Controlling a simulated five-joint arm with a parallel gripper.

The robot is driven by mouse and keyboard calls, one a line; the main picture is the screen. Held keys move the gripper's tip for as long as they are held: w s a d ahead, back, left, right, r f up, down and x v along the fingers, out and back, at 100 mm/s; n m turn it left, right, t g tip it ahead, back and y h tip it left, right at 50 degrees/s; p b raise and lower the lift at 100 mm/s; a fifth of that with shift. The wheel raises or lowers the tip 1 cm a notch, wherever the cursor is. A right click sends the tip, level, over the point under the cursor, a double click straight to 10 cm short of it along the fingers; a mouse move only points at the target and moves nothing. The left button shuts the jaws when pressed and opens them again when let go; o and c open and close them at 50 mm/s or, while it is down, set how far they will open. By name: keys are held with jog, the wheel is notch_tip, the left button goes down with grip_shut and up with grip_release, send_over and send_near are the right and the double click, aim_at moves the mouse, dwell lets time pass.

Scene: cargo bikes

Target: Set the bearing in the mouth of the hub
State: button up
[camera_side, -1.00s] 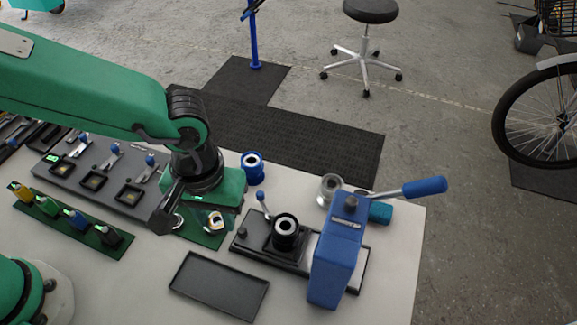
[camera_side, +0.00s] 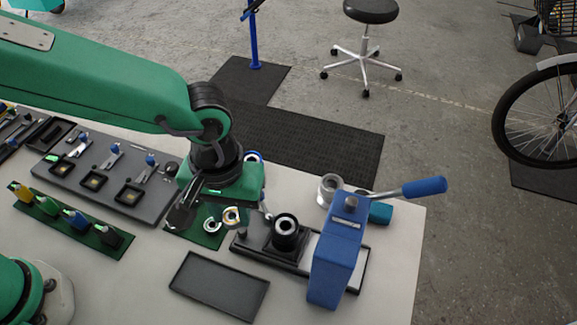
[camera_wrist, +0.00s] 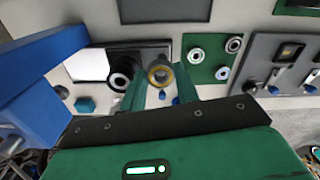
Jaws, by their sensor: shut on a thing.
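The bearing (camera_wrist: 157,76), a ring with a gold-coloured rim, sits between the two green fingers of my gripper (camera_wrist: 160,88), which is shut on it. In the side view the bearing (camera_side: 231,215) shows under the gripper, left of the hub and apart from it. The hub (camera_side: 285,226) is a black upright cylinder with a pale ring around its dark mouth, held in a fixture on the black base. In the wrist view the hub (camera_wrist: 121,74) lies just left of the gripper's left finger.
The blue press (camera_side: 335,262), with its lever handle (camera_side: 424,187), stands right of the hub. A green mat (camera_side: 205,240) carries other rings. An empty black tray (camera_side: 219,286) lies in front.

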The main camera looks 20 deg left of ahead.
notch_tip(320, 180, up, 2)
send_over(285, 227)
jog(key=shift+r, duration=0.1)
jog(key=shift+f, duration=0.2)
jog(key=shift+f, duration=1.9)
jog(key=shift+f, duration=0.95)
dwell(0.8)
jog(key=o, duration=1.1)
jog(key=shift+c, duration=0.2)
jog(key=shift+r, duration=0.1)
notch_tip(285, 227, up, 8)
jog(key=shift+f, duration=0.2)
